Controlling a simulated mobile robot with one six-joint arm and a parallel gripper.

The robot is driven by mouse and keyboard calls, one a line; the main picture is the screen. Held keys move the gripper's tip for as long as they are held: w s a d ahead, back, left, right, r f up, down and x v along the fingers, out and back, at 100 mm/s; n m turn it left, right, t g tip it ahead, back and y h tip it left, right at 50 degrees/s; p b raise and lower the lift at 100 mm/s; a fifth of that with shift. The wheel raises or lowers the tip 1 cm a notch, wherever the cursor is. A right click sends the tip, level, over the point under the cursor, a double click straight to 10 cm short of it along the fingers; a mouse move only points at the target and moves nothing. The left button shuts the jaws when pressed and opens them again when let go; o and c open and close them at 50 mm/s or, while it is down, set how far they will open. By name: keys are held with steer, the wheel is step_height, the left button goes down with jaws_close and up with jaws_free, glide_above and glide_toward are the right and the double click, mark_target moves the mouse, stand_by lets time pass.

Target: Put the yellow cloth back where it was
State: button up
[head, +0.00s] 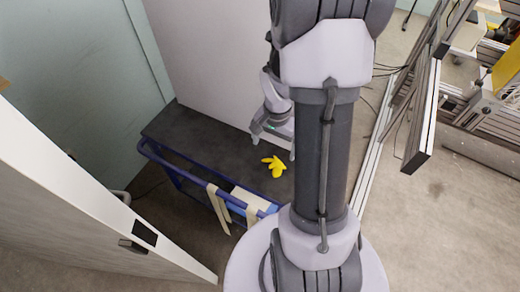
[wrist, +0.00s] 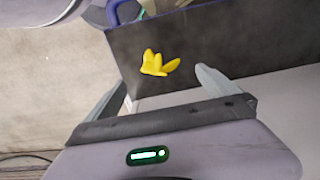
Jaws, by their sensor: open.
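My gripper (head: 273,137) is above the cart, a little beyond the cloth in the head view, partly hidden by my arm. In the wrist view my gripper (wrist: 163,80) is open, its two fingers spread wide with nothing between them. The cloth appears apart from both fingers.
A pale wall panel (head: 210,60) stands along the cart's far side. Light cloths (head: 222,205) hang over the cart's blue rail. A white door (head: 90,190) with a handle is at the left. Metal frames (head: 425,115) stand at the right. The cart's left half is clear.

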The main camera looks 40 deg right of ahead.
steer(key=w+a+r+n+t, duration=0.2)
steer(key=a+r+n+t, duration=0.15)
steer(key=a+r, duration=0.9)
steer(key=s+a+r+n+t+y, duration=0.2)
steer(key=s+a+r+n, duration=0.3)
steer(key=s+a+r, duration=0.4)
step_height(320, 180, up, 2)
steer(key=shift+a+r+n, duration=0.25)
steer(key=shift+a+n, duration=0.1)
steer(key=shift+a, duration=0.9)
steer(key=shift+s, duration=0.1)
